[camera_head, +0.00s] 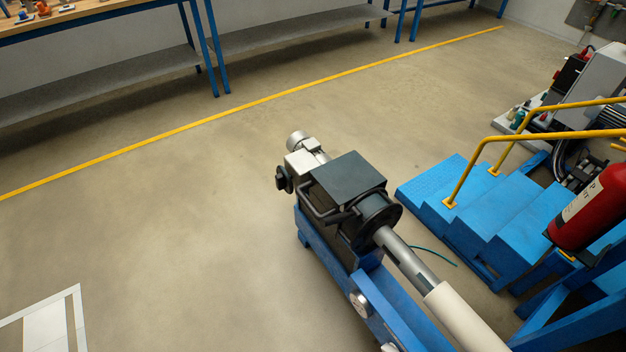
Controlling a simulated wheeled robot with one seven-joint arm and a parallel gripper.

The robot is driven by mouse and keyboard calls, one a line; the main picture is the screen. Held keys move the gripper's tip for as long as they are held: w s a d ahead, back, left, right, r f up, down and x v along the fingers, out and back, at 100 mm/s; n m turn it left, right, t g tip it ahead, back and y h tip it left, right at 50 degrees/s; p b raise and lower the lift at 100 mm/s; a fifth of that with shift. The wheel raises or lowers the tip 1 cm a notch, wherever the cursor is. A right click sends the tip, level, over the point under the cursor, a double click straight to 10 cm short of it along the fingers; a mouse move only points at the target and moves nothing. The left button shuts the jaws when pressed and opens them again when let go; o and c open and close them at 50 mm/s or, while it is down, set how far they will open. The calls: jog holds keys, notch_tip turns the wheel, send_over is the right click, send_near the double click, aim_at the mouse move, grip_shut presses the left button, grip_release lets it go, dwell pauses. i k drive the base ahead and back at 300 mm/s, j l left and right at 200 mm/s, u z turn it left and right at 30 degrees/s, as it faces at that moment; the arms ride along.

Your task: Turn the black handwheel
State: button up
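The winder (348,176) stands in the middle of the head view, with a dark box-shaped housing on a blue frame. A small black wheel-like part (282,179) sticks out at the left end of the machine, beside a grey motor block (303,163); it looks like the handwheel, seen small and partly from the side. A larger black disc (379,212) sits around the shaft at the housing's right side. I cannot tell for certain which of the two is the handwheel. My gripper is not in view, and nothing is seen touching either part.
A grey shaft (402,252) with a pale roll (465,318) runs to the lower right. Blue steps (478,216) with a yellow rail (540,135) and a red extinguisher (582,214) stand at right. The floor (190,230) left of the winder is clear.

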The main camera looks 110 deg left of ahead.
aim_at(283, 181)
jog(key=u, duration=3.8)
jog(key=z, duration=3.7)
jog(key=k+j+u, duration=0.25)
jog(key=k+j, duration=0.25)
jog(key=k+j+u, duration=0.15)
jog(key=j, duration=0.3)
jog(key=k+j+u, duration=0.1)
jog(key=k+j, duration=0.15)
jog(key=k+j+u, duration=0.15)
jog(key=j, duration=0.3)
jog(key=k+j+u, duration=0.15)
jog(key=j, duration=0.25)
jog(key=k+j+u, duration=0.1)
jog(key=j, duration=0.3)
jog(key=k+j+u, duration=0.15)
jog(key=j, duration=0.3)
jog(key=k, duration=0.1)
